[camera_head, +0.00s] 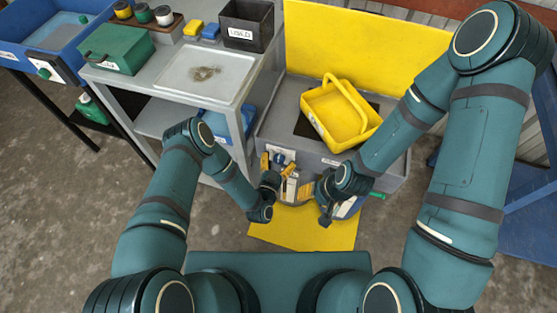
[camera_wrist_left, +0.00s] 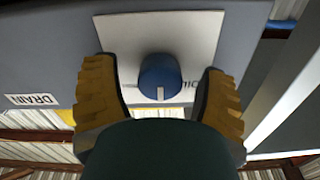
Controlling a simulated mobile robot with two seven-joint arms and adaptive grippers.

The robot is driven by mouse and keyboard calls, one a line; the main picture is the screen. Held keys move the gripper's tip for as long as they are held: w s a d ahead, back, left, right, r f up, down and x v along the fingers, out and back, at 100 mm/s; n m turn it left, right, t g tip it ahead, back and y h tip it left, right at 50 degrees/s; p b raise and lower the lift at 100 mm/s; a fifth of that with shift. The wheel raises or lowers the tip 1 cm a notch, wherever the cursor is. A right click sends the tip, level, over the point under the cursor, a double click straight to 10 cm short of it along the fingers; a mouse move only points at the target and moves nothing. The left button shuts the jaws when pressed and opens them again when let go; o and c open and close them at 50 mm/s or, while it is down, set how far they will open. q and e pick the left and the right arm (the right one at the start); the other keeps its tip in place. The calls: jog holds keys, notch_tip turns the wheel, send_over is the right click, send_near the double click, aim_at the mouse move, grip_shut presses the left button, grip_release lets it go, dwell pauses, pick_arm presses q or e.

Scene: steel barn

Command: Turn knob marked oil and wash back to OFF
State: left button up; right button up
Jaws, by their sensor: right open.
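The blue knob (camera_wrist_left: 159,78) has a white pointer line and sits on a pale plate (camera_wrist_left: 120,45) on the grey front of the wash unit. Part of a printed word shows beside the knob, mostly hidden by a finger. My right gripper (camera_head: 312,188) is open near the unit's front, to the right of the left gripper.
A yellow basket (camera_head: 342,112) rests on the wash unit in front of a yellow back panel (camera_head: 365,50). A DRAIN label (camera_wrist_left: 32,100) is beside the plate. A grey table (camera_head: 178,98) with a tray and bins stands at left. A yellow mat (camera_head: 305,230) lies below.

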pick_arm(q)
jog(key=v, duration=1.2)
dwell(0.5)
jog(key=w+a+r+n+g, duration=0.2)
jog(key=w+a+r+g, duration=0.15)
jog(key=g, duration=0.45)
jog(key=s+a+r+n+g+y, duration=0.1)
jog(key=s+a+r+n+g, duration=0.2)
jog(key=s, duration=0.7)
notch_tip(320, 180, up, 4)
jog(key=n+g, duration=0.2)
jog(key=g, duration=0.2)
jog(key=shift+g+y, duration=0.3)
jog(key=shift+y, duration=0.1)
jog(key=shift+r, duration=0.1)
